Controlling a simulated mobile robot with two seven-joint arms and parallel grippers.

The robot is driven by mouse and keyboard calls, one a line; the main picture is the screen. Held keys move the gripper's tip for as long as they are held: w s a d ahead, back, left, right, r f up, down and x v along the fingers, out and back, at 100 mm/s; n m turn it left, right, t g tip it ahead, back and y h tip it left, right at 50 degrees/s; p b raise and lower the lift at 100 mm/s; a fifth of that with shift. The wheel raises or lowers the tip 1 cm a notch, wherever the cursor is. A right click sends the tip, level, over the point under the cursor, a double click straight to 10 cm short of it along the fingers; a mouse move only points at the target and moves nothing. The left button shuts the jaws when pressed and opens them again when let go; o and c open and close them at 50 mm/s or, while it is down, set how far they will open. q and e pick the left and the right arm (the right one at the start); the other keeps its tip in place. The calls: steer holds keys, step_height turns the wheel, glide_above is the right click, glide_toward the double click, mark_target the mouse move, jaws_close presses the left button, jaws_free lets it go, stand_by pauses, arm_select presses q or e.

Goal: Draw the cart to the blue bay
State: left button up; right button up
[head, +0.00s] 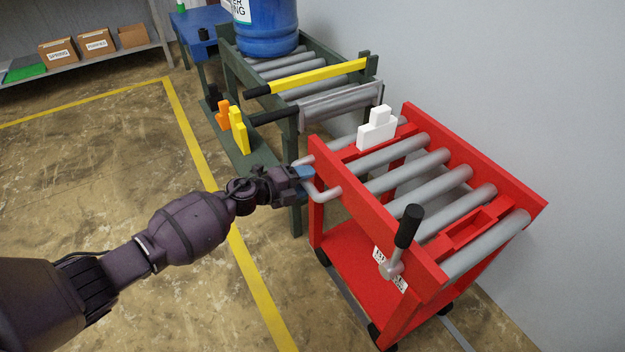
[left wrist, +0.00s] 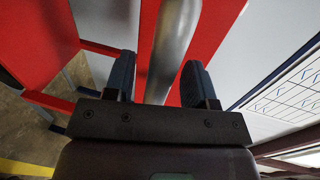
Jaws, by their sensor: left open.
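The red cart (head: 345,200) stands at the right, close to the grey wall, with grey rollers across its top and dark wheels below. A bent grey handle bar (head: 325,193) sticks out from its near left side. My left gripper (head: 306,178) is at this handle. In the left wrist view the jaws (left wrist: 158,82) are open, one finger on each side of the grey bar (left wrist: 172,45), with gaps visible. A lever with a black grip (head: 408,227) rises from the cart's front side. No marked blue bay can be made out. My right gripper is not in view.
A dark green roller stand (head: 296,140) with a yellow bar (head: 318,76) and a blue jug (head: 266,28) stands just behind the cart. A blue table (head: 197,35) is farther back. Yellow floor lines (head: 185,120) cross the open floor at left.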

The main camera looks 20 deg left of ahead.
arm_select(q)
steer(key=shift+x, duration=1.05)
steer(key=shift+c, duration=0.3)
jaws_close()
